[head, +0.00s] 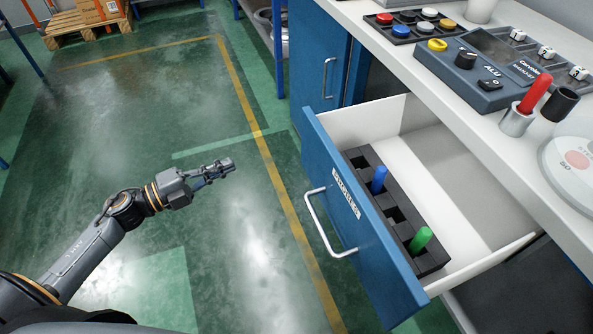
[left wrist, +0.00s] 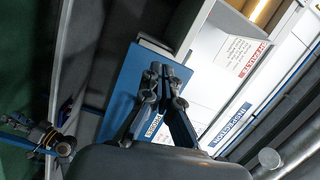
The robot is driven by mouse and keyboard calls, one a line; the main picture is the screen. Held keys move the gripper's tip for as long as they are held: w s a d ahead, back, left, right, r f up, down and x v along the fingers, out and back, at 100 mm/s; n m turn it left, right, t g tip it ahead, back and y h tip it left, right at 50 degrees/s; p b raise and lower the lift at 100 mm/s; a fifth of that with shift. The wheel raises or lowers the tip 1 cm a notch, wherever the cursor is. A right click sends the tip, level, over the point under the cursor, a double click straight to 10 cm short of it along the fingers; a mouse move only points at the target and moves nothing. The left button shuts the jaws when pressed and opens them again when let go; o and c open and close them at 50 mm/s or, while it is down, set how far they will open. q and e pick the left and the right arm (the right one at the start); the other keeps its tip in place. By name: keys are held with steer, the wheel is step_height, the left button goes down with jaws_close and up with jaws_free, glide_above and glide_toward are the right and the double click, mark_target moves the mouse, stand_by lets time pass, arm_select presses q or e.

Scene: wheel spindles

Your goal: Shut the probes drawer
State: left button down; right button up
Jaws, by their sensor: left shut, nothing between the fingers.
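The probes drawer (head: 347,204) has a blue front with a white label and is pulled well out of the bench. Its silver bar handle (head: 312,225) is on the front face. Inside the drawer, a black rack (head: 397,212) holds a blue probe (head: 378,180) and a green probe (head: 420,240). My left gripper (head: 230,163) is shut and empty, in front of the drawer, to the left of the handle and apart from it. In the left wrist view its fingertips (left wrist: 160,70) overlap the blue drawer front (left wrist: 118,95). My right gripper is not in view.
The bench top (head: 470,95) above the drawer carries a button tray (head: 415,24), a blue-grey instrument (head: 466,72) and a red-handled tool in a metal cup (head: 516,120). A closed blue cabinet door (head: 315,60) is behind the drawer. Green floor (head: 240,240) around my left arm is clear.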

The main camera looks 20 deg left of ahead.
arm_select(q)
steer(key=s+d+r+m+g+h, duration=0.2)
steer(key=d+m, duration=0.1)
steer(key=m, duration=0.1)
glide_toward(306, 149)
steer(key=shift+g, duration=0.3)
steer(key=x, duration=0.6)
steer(key=shift+w+d+r, duration=0.1)
steer(key=shift+r, duration=0.1)
steer(key=shift+w+d, duration=0.2)
steer(key=shift+d, duration=0.1)
steer(key=shift+f, duration=0.1)
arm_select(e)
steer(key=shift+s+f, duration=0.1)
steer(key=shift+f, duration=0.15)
arm_select(q)
steer(key=shift+w, duration=0.1)
